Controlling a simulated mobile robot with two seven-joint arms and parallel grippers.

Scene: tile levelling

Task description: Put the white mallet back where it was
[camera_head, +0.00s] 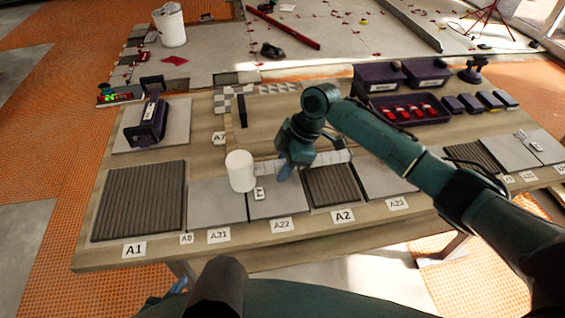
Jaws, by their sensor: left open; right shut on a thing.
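The white mallet's thick cylindrical head (240,171) is over the grey tiles near A21 and A22, left of my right gripper. My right gripper (284,171) is shut on the mallet; its wrist partly hides the handle. I cannot tell whether the head touches the tile below. My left gripper is not in view.
The wooden bench (170,247) carries ribbed tile A1 (138,202), ribbed tile A2 (329,187) and several grey tiles. A purple tool (147,120) stands at the back left. A purple tray (408,111) with red pieces and purple bins (378,77) are at the back right.

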